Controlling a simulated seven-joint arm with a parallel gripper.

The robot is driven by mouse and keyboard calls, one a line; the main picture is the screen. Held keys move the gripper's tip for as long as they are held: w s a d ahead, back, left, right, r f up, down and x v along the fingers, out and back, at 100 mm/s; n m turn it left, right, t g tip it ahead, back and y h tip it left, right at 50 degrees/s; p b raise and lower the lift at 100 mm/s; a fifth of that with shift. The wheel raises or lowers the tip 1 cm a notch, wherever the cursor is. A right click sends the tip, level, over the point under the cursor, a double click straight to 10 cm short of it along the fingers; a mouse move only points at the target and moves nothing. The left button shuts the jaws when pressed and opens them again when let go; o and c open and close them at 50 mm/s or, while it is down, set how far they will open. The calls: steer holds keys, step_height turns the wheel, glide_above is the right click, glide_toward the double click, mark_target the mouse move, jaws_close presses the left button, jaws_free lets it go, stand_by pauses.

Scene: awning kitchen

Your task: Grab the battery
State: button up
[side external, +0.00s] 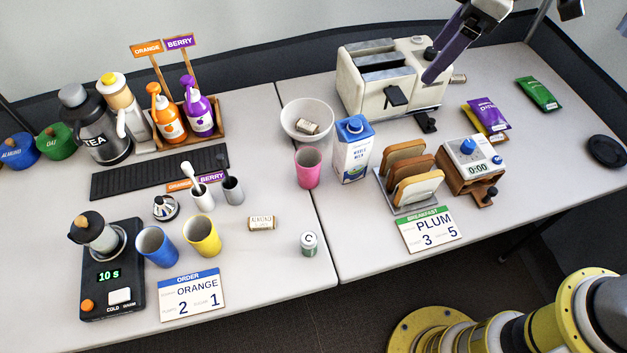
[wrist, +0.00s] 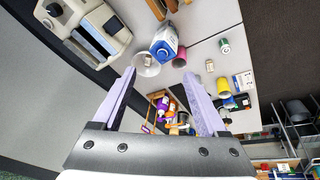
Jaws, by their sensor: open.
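The battery (side external: 308,243) is a small upright cylinder, whitish with a green band and a letter C on top. In the side external view it stands near the front edge of the left table, close to the seam. It also shows small in the wrist view (wrist: 225,46), up and right of the fingers. My gripper (wrist: 159,74) is open and empty, with two purple fingers spread apart. In the side external view my gripper (side external: 432,78) is at the upper right, by the toaster, far from the battery. Only part of it shows there.
An almond roll (side external: 261,223) lies left of the battery. A pink cup (side external: 308,167), a white bowl (side external: 296,114) and a milk carton (side external: 353,150) stand behind it. The toaster (side external: 368,88) and toast rack (side external: 381,190) are farther right. The table around the battery is clear.

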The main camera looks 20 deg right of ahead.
steer(key=a+f+n+g, duration=0.2)
steer(key=a+f+n, duration=0.1)
steer(key=a+f, duration=0.95)
steer(key=n+g+h, duration=0.1)
steer(key=n+h, duration=0.1)
steer(key=n, duration=0.1)
glide_above(309, 238)
step_height(309, 238, down, 8)
steer(key=f, duration=0.8)
steer(key=shift+a, duration=0.25)
steer(key=f, duration=0.4)
steer(key=shift+d+f, duration=0.25)
steer(key=shift+d, duration=0.1)
steer(key=shift+f, duration=0.55)
steer(key=shift+a, duration=0.1)
jaws_close()
